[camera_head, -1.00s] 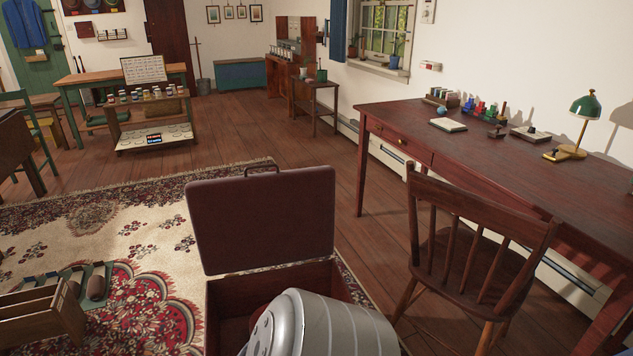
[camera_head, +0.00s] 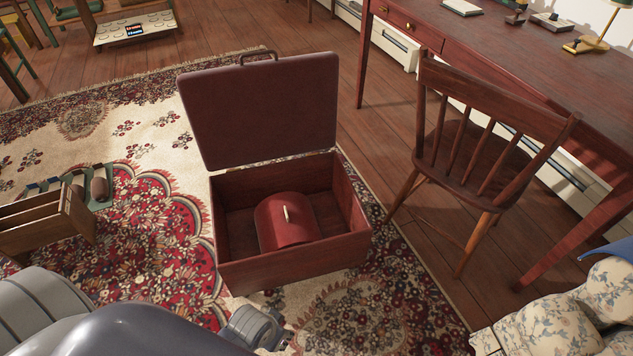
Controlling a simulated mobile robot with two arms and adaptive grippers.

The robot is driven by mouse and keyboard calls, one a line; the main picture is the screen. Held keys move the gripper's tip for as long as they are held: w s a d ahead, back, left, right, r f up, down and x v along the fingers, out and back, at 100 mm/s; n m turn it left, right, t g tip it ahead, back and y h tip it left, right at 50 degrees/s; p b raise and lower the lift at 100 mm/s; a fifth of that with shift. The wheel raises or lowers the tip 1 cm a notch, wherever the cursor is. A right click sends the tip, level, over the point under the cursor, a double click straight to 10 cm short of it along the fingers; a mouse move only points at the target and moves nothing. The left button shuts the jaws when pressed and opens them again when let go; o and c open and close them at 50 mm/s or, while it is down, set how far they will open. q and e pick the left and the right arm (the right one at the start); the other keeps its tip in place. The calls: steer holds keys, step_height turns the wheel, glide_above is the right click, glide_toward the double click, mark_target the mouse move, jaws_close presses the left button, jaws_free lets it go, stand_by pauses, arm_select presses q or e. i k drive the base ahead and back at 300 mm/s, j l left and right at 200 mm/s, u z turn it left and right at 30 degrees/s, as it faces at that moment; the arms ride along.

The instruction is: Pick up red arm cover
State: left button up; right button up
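A red, curved cover with a small pale handle on top, which looks like the red arm cover (camera_head: 287,222), lies inside an open reddish-brown case (camera_head: 295,266). The case stands on the rug with its lid (camera_head: 258,112) raised at the back. My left arm comes in along the bottom left, and the grey part at its end, my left gripper (camera_head: 256,328), is just in front of the case, apart from the cover. Its fingers cannot be made out clearly. My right gripper is not in view.
A wooden chair (camera_head: 490,150) and a dark red desk (camera_head: 480,60) stand to the right. A wooden divided box (camera_head: 45,225) sits on the rug at left. Floral upholstery (camera_head: 560,320) fills the bottom right corner.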

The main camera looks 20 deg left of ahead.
mark_target(282, 220)
steer(key=u, duration=0.95)
steer(key=i+j+z, duration=0.1)
steer(key=i+z, duration=0.15)
steer(key=i, duration=0.2)
steer(key=i+j+z, duration=0.25)
steer(key=i, duration=0.15)
steer(key=i+l, duration=0.05)
steer(key=l, duration=0.05)
